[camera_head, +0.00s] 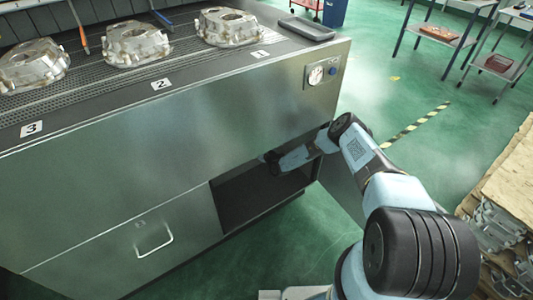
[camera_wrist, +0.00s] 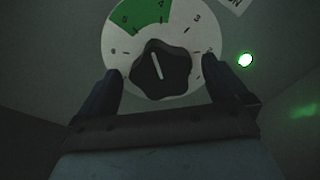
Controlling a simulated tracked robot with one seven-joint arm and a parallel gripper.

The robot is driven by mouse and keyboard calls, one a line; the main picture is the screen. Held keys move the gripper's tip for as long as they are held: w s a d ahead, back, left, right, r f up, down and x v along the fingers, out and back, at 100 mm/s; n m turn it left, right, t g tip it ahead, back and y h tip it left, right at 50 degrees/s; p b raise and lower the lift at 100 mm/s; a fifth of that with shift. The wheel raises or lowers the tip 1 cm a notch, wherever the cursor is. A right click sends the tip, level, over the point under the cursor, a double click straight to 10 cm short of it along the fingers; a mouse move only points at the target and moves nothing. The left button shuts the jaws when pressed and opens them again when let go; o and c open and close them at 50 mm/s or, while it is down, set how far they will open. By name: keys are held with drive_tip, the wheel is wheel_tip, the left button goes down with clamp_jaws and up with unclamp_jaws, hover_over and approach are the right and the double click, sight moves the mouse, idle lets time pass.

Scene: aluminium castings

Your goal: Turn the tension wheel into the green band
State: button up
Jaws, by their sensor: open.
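In the wrist view, the tension wheel is a black lobed knob (camera_wrist: 175,80) with a white line across its face. It sits in front of a white numbered dial (camera_wrist: 186,32). The green band (camera_wrist: 140,18) fills the dial's upper left. The line's upper end leans slightly left, toward the band; which end is the pointer, I cannot tell. My gripper (camera_wrist: 163,68) is open, with one dark finger on each side of the knob and gaps visible. In the head view, my arm reaches into the cabinet's dark opening (camera_head: 245,197); the wheel is hidden there.
A green lamp (camera_wrist: 245,60) glows right of the dial. The metal cabinet (camera_head: 120,190) carries several castings (camera_head: 137,42) on top and a round gauge (camera_head: 315,75) at its end. Its opening's edges surround my forearm. The green floor (camera_head: 400,85) behind is mostly clear.

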drive_tip(key=v, duration=1.1)
drive_tip(key=shift+s+d, duration=0.15)
drive_tip(key=shift+d, duration=0.1)
drive_tip(key=shift+f, duration=0.1)
